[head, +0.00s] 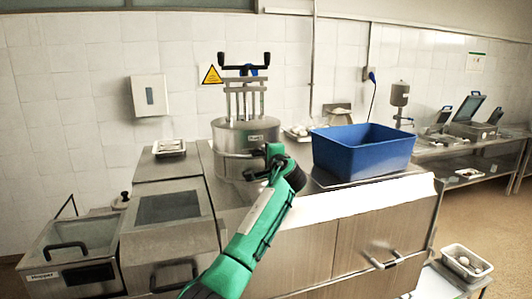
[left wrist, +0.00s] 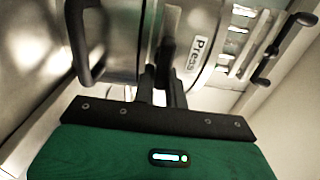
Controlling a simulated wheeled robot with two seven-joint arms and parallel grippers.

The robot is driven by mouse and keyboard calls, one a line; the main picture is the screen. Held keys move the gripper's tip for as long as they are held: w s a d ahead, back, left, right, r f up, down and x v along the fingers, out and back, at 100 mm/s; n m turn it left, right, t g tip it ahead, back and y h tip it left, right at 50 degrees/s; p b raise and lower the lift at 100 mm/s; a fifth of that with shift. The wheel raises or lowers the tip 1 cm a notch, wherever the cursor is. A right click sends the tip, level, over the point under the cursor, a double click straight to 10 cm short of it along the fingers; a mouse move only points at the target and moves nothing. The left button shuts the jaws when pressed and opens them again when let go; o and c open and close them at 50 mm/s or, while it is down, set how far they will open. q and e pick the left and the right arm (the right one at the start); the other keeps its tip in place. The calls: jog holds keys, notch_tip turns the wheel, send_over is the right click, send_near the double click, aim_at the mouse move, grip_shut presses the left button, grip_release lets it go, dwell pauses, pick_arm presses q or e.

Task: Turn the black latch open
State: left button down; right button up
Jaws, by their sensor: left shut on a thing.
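A steel cylindrical press (head: 232,150) stands on the steel counter, with a black crossbar on top. In the left wrist view, the black latch (left wrist: 167,50) lies on the press's steel wall beside the "Press" label (left wrist: 197,52). My left gripper (left wrist: 163,88) is shut on the black latch, with its fingertips against the steel wall. In the head view, my green left arm reaches up to the press's right side, and my left gripper (head: 272,152) hides the latch there. My right gripper is in neither view.
A blue basket (head: 350,160) stands on the counter close to the right of my left arm. A black curved handle (left wrist: 80,42) is near the gripper in the left wrist view. A white tray (head: 465,262) is at the lower right.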

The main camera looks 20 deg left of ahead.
pick_arm(q)
jog(key=shift+f, duration=0.1)
dwell(0.3)
jog(key=c, duration=1.4)
grip_release()
jog(key=shift+c, duration=0.2)
jog(key=b+v, duration=0.6)
jog(key=v, duration=0.7)
jog(key=shift+s+d, duration=0.3)
